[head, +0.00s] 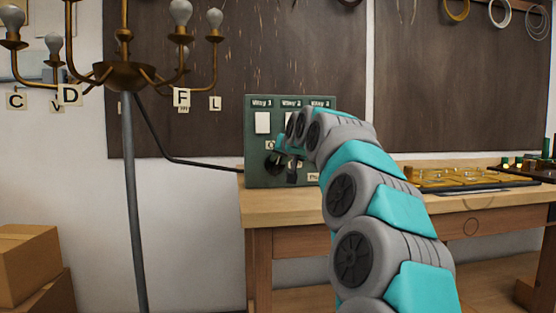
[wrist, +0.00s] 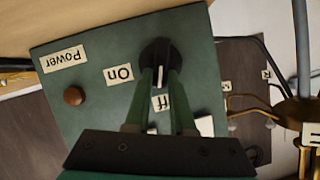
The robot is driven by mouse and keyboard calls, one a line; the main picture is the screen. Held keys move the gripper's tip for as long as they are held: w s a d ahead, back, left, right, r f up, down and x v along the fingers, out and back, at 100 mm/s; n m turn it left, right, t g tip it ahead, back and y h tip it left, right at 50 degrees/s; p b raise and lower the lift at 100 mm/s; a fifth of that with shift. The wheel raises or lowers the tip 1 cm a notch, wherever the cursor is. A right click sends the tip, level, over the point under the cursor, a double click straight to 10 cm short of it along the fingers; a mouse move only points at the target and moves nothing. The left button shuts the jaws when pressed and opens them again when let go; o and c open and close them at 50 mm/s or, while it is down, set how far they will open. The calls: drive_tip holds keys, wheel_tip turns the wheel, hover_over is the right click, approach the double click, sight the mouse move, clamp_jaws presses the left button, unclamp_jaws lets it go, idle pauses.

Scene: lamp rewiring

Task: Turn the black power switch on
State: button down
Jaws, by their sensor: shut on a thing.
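The green control panel (head: 254,132) stands upright on the workbench in the head view; it also fills the middle of the wrist view (wrist: 100,110), upside down. The black power switch (wrist: 155,46) is a round knob near the "On" label (wrist: 119,74). A label ending in "ff" (wrist: 160,103) is partly covered by my fingers. My gripper (wrist: 160,75) is shut on the knob, one green finger on each side. A pale mark shows between the fingers, on the "ff" side. In the head view my gripper (head: 283,164) and arm hide part of the panel.
A brass chandelier (head: 124,75) with lettered tags stands left of the panel, joined to it by a black cable (head: 185,162). A brown round part (wrist: 74,96) sits near the "Power" label. The workbench (head: 290,197) holds a tray (head: 465,179) at right. Boxes (head: 30,262) stand lower left.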

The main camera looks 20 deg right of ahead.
drive_tip(key=m, duration=0.1)
drive_tip(key=m+t+y, duration=0.1)
drive_tip(key=shift+s+d+f+m, duration=0.15)
drive_tip(key=shift+d+m, duration=0.15)
drive_tip(key=shift+d, duration=0.1)
drive_tip(key=m+y, duration=0.1)
drive_tip(key=m+t, duration=0.1)
drive_tip(key=shift+d+f+m+y, duration=0.2)
drive_tip(key=shift+f+m+y, duration=0.1)
drive_tip(key=shift+y, duration=0.1)
drive_tip(key=m, duration=0.1)
drive_tip(key=m+t+y+p, duration=0.1)
drive_tip(key=shift+s+d+f+m, duration=0.1)
drive_tip(key=shift+d+f+m, duration=0.05)
drive_tip(key=shift+f+m, duration=0.2)
drive_tip(key=shift+f+m+t, duration=0.2)
drive_tip(key=shift+m+t, duration=0.15)
drive_tip(key=shift+m, duration=0.4)
drive_tip(key=shift+f+m+t, duration=0.15)
drive_tip(key=shift+m+t, duration=0.2)
drive_tip(key=shift+m, duration=0.35)
drive_tip(key=shift+d, duration=0.1)
drive_tip(key=c, duration=0.8)
unclamp_jaws()
drive_tip(key=shift+o, duration=0.2)
